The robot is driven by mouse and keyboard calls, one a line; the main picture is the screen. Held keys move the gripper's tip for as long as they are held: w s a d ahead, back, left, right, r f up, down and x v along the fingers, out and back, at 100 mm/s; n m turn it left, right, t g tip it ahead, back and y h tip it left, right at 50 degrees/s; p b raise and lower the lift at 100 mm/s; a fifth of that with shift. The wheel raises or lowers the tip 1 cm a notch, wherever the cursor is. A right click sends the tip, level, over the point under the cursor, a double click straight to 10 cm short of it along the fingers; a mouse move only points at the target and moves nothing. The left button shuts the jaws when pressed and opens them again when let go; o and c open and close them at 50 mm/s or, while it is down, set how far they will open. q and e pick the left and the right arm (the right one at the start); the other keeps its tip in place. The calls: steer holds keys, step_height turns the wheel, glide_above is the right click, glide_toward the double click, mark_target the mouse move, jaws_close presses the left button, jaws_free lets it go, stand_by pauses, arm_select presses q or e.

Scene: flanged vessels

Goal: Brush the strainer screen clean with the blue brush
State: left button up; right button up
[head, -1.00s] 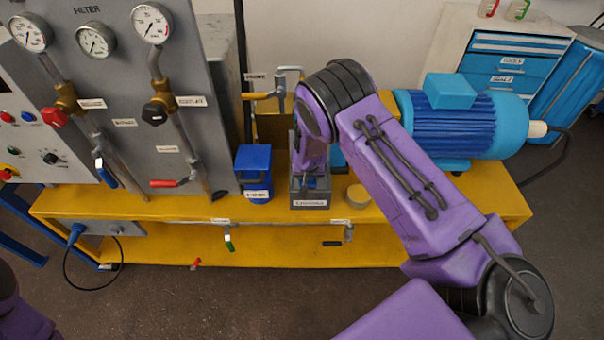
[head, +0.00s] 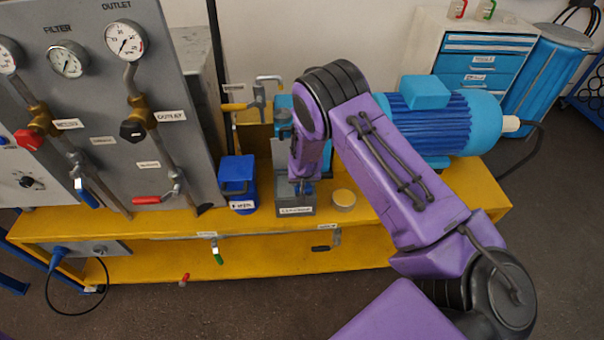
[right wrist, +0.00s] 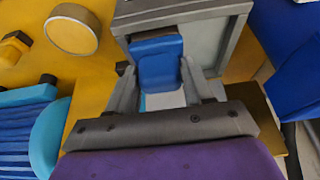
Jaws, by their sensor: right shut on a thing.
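My right gripper (right wrist: 158,72) is shut on a blue block-shaped piece (right wrist: 160,60), which looks like the blue brush's handle. Bristles are not visible. In the head view, my right gripper (head: 300,181) points down at an open-topped grey box (head: 296,211) with a label on its front. The box also shows in the right wrist view (right wrist: 222,40), with the blue piece at its near side; whether it touches the box is unclear. I cannot make out the strainer screen for sure. My left gripper is not in view.
A round tan disc with a grey rim (head: 343,199) lies right of the box. A blue bin (head: 239,184) stands left of it. A blue motor (head: 430,122) is at the right. The gauge panel (head: 95,110) fills the left. The yellow bench (head: 120,224) has free room along its front.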

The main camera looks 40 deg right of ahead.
steer(key=shift+w+d+f+b, duration=0.15)
steer(key=shift+w+d+b, duration=0.4)
steer(key=shift+w, duration=0.3)
steer(key=shift+w+d, duration=0.3)
steer(key=shift+w, duration=0.05)
steer(key=shift+a, duration=0.1)
steer(key=shift+w+a+b, duration=0.35)
steer(key=shift+w+a, duration=0.25)
steer(key=shift+a, duration=0.3)
steer(key=shift+w+a, duration=0.1)
steer(key=shift+a, duration=0.25)
